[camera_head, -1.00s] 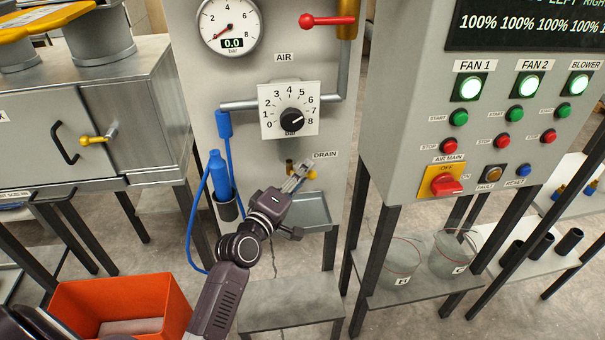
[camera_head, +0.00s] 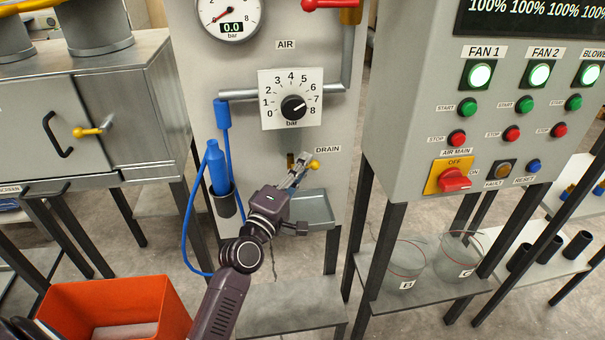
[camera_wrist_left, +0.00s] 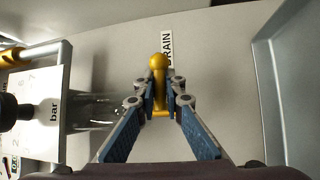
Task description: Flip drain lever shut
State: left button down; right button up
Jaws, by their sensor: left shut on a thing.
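The drain lever shows a yellow round knob (camera_head: 314,165) just below the DRAIN label on the grey air panel. In the left wrist view the yellow lever (camera_wrist_left: 160,64) stands between the fingertips, its knob reaching past them toward the DRAIN label (camera_wrist_left: 168,48). My left gripper (camera_head: 301,167) is at the lever, with its fingers (camera_wrist_left: 160,101) shut on it. The fingers hide part of the lever and the valve body behind it. My right gripper is not in view.
The pressure knob (camera_head: 292,106) and gauge (camera_head: 229,14) sit above on the panel. The button cabinet (camera_head: 410,150) stands close on the right.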

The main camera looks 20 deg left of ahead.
pick_arm(q)
jog(key=shift+d+f, duration=0.15)
jog(key=shift+d, duration=0.1)
jog(key=c, duration=2)
grip_release()
jog(key=shift+d, duration=0.1)
jog(key=s, duration=0.4)
jog(key=s+f, duration=0.1)
jog(key=s, duration=0.6)
jog(key=shift+s+a+f, duration=0.3)
jog(key=shift+s+f, duration=0.05)
jog(key=shift+s, duration=0.05)
